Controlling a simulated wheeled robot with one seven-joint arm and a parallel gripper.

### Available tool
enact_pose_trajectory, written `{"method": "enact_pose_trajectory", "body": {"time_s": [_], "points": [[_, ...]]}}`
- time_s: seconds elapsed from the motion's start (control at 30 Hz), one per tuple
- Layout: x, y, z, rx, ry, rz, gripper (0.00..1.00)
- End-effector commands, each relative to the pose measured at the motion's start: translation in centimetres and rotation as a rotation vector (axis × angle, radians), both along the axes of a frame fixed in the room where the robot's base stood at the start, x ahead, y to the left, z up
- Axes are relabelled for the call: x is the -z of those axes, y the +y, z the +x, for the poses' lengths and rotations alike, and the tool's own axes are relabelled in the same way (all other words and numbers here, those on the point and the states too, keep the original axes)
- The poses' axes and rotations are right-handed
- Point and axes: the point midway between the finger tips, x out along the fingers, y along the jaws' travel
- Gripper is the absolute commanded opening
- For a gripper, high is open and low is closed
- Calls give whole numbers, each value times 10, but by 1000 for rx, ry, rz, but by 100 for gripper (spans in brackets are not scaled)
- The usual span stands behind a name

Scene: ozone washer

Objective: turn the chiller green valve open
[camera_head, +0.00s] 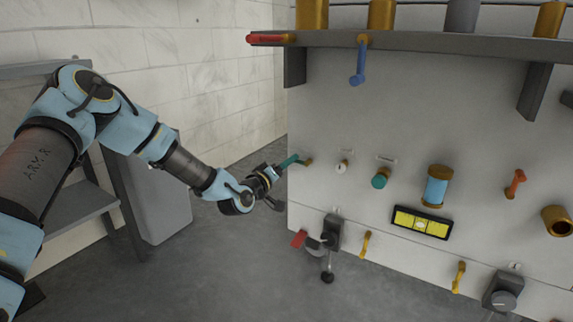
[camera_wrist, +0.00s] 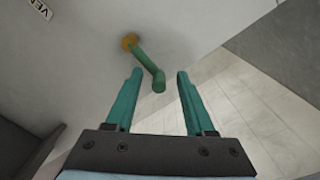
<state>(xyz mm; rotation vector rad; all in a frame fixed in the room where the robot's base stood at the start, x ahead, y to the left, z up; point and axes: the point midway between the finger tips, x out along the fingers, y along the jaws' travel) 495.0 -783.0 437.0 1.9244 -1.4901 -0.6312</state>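In the wrist view a green lever valve (camera_wrist: 146,60) sticks out from a brass base (camera_wrist: 130,42) on the pale panel. Its handle ends in a short, thick grip. My gripper (camera_wrist: 160,73) is open, with one teal finger on each side of the handle's end. A gap shows on both sides, and nothing is held. In the head view my gripper (camera_head: 286,163) is at the panel's left edge, by the brass valve base (camera_head: 307,162). There the green lever and the teal fingers are hard to tell apart.
To the right on the panel are a white knob (camera_head: 342,167), a teal knob (camera_head: 380,179) and a blue cylinder (camera_head: 436,187). Above is a grey shelf (camera_head: 440,41) with a blue lever (camera_head: 358,66). Below hangs a grey valve unit (camera_head: 331,232). Open floor lies left of the panel.

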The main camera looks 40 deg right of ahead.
Motion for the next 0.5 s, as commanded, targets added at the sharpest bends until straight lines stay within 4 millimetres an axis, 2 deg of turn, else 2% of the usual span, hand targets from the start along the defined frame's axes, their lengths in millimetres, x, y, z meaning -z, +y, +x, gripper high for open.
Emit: {"method": "enact_pose_trajectory", "body": {"time_s": [0.5], "points": [[-1,86,-22,0,3,4,51]]}}
